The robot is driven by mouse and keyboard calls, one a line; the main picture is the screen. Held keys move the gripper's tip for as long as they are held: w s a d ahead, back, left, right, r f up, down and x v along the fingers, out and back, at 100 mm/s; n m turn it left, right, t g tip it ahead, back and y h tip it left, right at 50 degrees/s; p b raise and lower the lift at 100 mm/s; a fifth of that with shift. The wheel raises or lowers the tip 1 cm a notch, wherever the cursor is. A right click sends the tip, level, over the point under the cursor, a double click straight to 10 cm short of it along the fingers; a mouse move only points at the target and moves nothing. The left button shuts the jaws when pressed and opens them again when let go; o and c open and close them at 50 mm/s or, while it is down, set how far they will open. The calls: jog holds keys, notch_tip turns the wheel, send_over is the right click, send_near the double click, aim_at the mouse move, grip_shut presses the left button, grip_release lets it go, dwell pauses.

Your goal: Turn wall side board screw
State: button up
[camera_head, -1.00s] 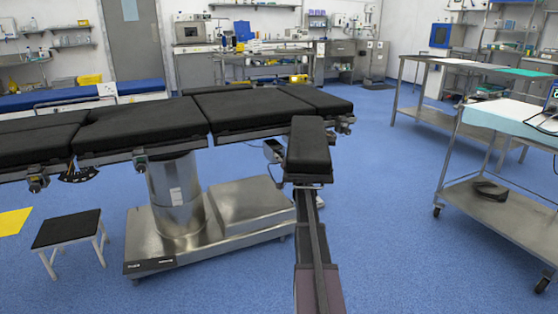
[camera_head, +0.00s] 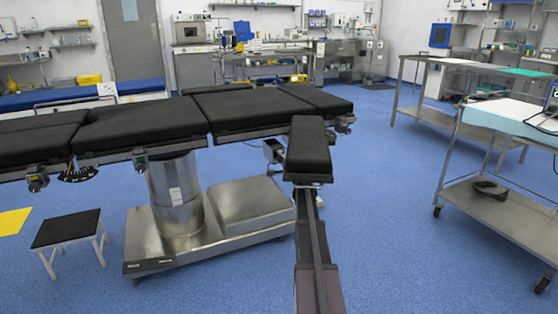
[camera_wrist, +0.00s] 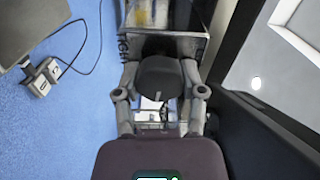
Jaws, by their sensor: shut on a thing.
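A dark rounded knob, the screw (camera_wrist: 160,78), stands in the middle of the wrist view under a dark, worn box-like part. My gripper (camera_wrist: 160,92) has one finger on each side of the knob and is shut on it. The lower part of the screw is partly hidden between the fingers. In the head view the black padded side board (camera_head: 307,148) sticks out from the near edge of the operating table (camera_head: 150,118). The screw and my fingertips cannot be made out in the head view.
A steel trolley (camera_head: 500,205) stands to the right, with clear blue floor between it and the table. A black-topped stool (camera_head: 66,229) stands at the lower left. In the wrist view a grey device with a cable (camera_wrist: 42,77) lies to the left.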

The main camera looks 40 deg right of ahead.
jog(key=m, duration=0.6)
jog(key=shift+w+a+f, duration=0.1)
jog(key=shift+w+a, duration=0.05)
jog(key=shift+a, duration=0.05)
jog(key=m, duration=0.7)
dwell(0.3)
jog(key=o, duration=1.2)
jog(key=shift+c, duration=0.2)
jog(key=shift+s, duration=0.25)
jog(key=v, duration=0.7)
jog(key=shift+s+f, duration=0.35)
jog(key=shift+s, duration=0.05)
